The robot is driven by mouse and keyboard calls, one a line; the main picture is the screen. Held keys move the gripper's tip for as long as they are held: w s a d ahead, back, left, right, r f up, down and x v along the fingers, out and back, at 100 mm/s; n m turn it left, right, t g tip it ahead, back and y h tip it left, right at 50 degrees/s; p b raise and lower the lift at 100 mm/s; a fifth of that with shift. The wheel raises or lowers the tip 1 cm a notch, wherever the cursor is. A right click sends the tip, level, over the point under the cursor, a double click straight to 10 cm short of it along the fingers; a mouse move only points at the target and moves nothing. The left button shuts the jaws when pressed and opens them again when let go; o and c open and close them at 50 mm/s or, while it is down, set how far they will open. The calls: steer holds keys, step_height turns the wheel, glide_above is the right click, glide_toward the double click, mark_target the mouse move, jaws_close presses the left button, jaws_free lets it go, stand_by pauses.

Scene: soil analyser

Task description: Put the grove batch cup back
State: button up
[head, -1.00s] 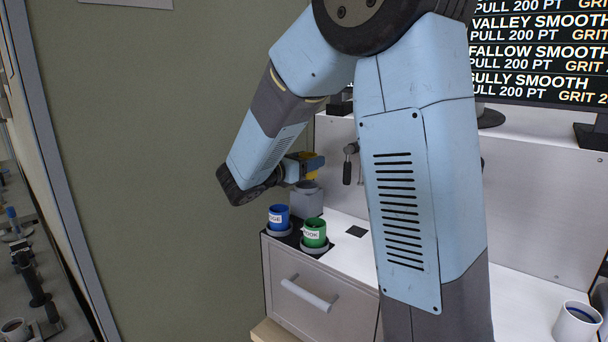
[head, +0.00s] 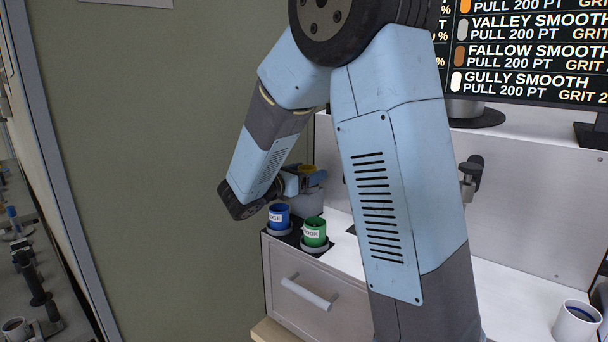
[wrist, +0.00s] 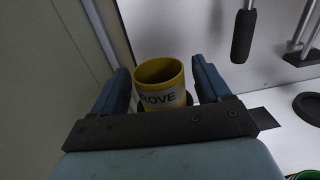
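The grove batch cup (wrist: 158,88) is yellow, with a white label partly reading "ROVE". In the head view, the cup's rim (head: 307,167) shows above my gripper (head: 308,182), in front of or above a grey block (head: 310,203). The cup's base is hidden, so I cannot tell whether it touches anything.
A blue cup (head: 278,215) and a green cup (head: 314,231) stand in rings on a dark tray close below my gripper. A drawer front (head: 315,292) is under them. A white cup (head: 576,325) stands at far right. A green wall (head: 170,200) is at left.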

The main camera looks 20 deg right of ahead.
steer(key=shift+r, duration=0.1)
steer(key=v, duration=1.2)
steer(key=s+d+m+g+y, duration=0.65)
steer(key=s+d+m, duration=0.35)
steer(key=s+d, duration=0.25)
steer(key=s+a+m+t+y, duration=0.1)
steer(key=s+m+y, duration=0.2)
steer(key=s+m, duration=0.1)
steer(key=s+r+m+t+y, duration=0.1)
steer(key=s+m+y, duration=0.2)
steer(key=m, duration=0.2)
steer(key=s+a+m+t+y, duration=0.1)
steer(key=s+m+y, duration=0.2)
steer(key=s+m, duration=0.1)
steer(key=shift+s+a+r+m, duration=0.15)
steer(key=shift+s+a+m, duration=0.15)
steer(key=shift+s+m, duration=0.1)
